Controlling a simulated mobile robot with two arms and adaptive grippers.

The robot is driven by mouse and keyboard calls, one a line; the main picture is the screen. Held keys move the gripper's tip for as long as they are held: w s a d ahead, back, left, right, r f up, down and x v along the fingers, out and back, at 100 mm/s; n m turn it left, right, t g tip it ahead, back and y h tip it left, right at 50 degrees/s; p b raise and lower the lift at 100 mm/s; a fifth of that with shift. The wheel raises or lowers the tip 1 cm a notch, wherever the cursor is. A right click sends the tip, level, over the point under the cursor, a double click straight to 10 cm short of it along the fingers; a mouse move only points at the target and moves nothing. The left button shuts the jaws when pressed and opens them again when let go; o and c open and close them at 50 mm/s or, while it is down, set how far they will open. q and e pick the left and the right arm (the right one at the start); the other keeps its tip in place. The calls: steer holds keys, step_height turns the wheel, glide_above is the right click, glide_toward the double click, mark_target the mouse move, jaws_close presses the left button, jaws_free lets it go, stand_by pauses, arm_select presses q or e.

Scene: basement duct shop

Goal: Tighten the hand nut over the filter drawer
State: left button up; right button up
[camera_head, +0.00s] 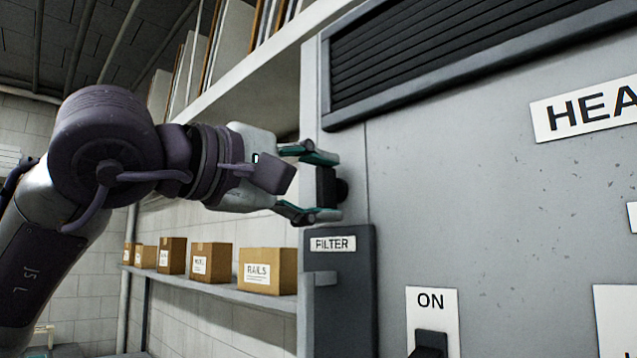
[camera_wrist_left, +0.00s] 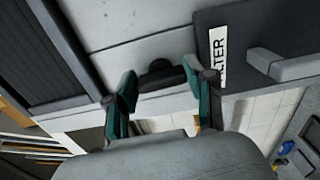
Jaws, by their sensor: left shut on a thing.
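The hand nut (camera_head: 343,191) is a small black knob on the grey cabinet face, just above the filter drawer. The filter drawer (camera_head: 341,292) is a dark panel with a white FILTER label and a grey handle at its left. My left gripper (camera_head: 326,187) reaches in from the left, its teal-sided fingers shut on the hand nut from above and below. In the left wrist view the black nut (camera_wrist_left: 161,74) sits between the two fingers, and the drawer (camera_wrist_left: 245,50) is at the upper right. The fingers hide part of the nut. My right gripper is not in view.
The grey cabinet (camera_head: 470,190) fills the right side, with a dark louvre (camera_head: 430,50) above and an ON switch (camera_head: 431,340) at the lower right. A shelf with several cardboard boxes (camera_head: 268,270) stands behind my left arm. Another shelf (camera_head: 245,60) is above.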

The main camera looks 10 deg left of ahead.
arm_select(q)
steer(key=shift+m, duration=0.3)
steer(key=o, duration=1.2)
steer(key=shift+c, duration=0.2)
steer(key=v, duration=1.2)
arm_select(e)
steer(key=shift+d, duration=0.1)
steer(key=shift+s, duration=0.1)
